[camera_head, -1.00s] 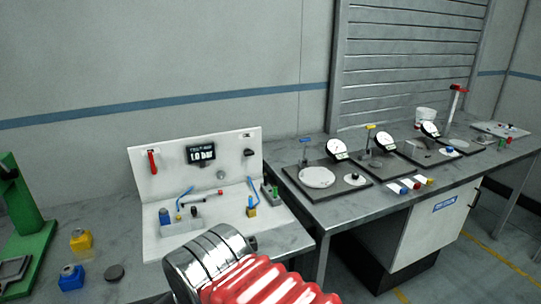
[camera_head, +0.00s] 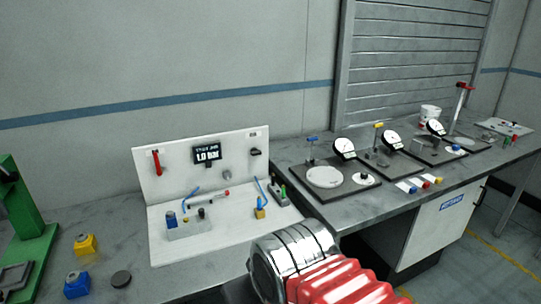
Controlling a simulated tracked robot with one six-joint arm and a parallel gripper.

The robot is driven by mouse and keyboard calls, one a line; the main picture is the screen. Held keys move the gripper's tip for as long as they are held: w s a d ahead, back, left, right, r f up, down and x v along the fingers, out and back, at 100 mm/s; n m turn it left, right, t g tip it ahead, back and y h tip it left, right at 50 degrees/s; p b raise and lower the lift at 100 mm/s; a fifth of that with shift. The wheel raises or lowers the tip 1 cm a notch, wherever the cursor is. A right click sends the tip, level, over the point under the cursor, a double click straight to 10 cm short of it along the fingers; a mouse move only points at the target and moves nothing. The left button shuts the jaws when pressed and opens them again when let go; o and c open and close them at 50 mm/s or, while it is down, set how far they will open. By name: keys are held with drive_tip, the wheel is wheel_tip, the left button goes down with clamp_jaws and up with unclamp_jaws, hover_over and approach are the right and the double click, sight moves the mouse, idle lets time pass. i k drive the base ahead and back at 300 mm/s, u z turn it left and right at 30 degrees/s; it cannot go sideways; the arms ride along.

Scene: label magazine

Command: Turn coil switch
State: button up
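A white L-shaped panel (camera_head: 225,143) stands on the bench, with its upright back against the wall side and its flat base in front. A small black switch-like part (camera_head: 255,152) sits at the upper right of the upright; I cannot tell for sure that it is the coil switch. My arm's chrome ring and red bellows show at the bottom, in front of the panel's right corner. My gripper's fingers are not visible.
On the panel base are a grey block (camera_head: 190,230) with knobs and a yellow-blue fitting (camera_head: 260,212). Yellow (camera_head: 85,244) and blue (camera_head: 77,285) blocks and a black puck (camera_head: 121,279) lie at left, beside a green press (camera_head: 35,240). Dial gauges (camera_head: 344,149) stand on the right bench.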

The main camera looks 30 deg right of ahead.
sight(255, 151)
drive_tip(key=u, duration=0.05)
drive_tip(key=i, duration=1)
drive_tip(key=z, duration=0.05)
